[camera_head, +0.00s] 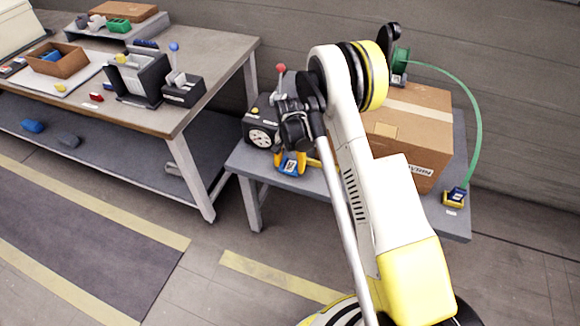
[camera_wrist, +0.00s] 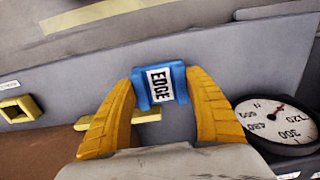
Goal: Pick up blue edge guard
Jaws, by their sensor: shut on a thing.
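The blue edge guard (camera_wrist: 160,86) is a blue piece with a white label reading "EDGE". In the wrist view it sits between the two yellow fingers of my gripper (camera_wrist: 160,92), which are shut on its sides. In the head view my gripper (camera_head: 290,163) is above the front left part of the small grey table, and the blue edge guard (camera_head: 291,167) shows between its yellow fingers. I cannot tell whether the guard touches the table.
A dial scale (camera_head: 261,138) stands beside my gripper. A cardboard box (camera_head: 414,135) stands on the small table (camera_head: 440,215). A blue and yellow piece (camera_head: 455,197) with a green hose is at its right corner. A workbench (camera_head: 215,55) with tools stands left.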

